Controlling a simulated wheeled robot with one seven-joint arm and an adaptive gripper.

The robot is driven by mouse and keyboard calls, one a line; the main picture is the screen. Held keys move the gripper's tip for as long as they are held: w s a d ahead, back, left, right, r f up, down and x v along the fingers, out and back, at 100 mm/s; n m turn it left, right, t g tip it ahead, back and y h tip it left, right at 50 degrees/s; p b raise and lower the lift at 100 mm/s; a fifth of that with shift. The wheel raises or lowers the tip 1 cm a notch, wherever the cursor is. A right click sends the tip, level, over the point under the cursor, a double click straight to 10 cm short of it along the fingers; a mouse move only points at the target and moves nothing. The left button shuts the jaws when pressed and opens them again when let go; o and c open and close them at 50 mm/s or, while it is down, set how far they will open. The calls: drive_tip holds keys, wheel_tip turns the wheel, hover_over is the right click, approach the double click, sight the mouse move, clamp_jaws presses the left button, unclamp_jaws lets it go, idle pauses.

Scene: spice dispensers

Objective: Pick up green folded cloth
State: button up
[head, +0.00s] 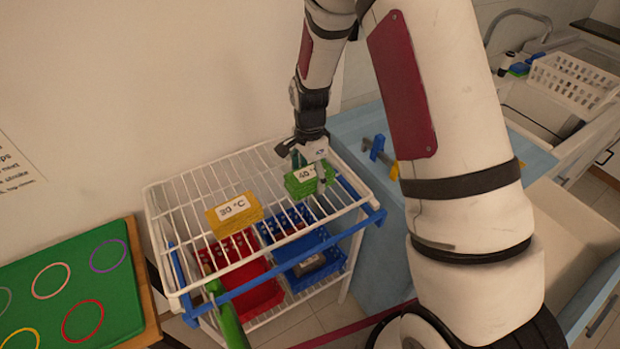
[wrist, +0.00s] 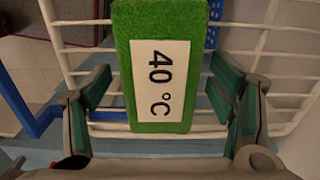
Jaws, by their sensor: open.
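The green folded cloth (head: 301,184) lies on the top of a white wire rack, at its right side, in the head view. It bears a white "40 °C" label and fills the middle of the wrist view (wrist: 142,118). My gripper (head: 310,176) is over the cloth, pointing down. In the wrist view my gripper (wrist: 168,105) has its green-padded fingers apart, one on each side of the cloth's near end, with gaps between pads and cloth. The cloth's far end runs out of the wrist view.
A yellow folded cloth (head: 234,213) labelled "30 °C" lies to the left on the wire rack (head: 185,190). Red (head: 252,292) and blue (head: 312,262) baskets stand below. A green board with coloured rings (head: 72,285) is at far left. A blue surface (head: 360,130) borders the rack's right.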

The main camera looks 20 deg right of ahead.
drive_tip(key=c, duration=1.3)
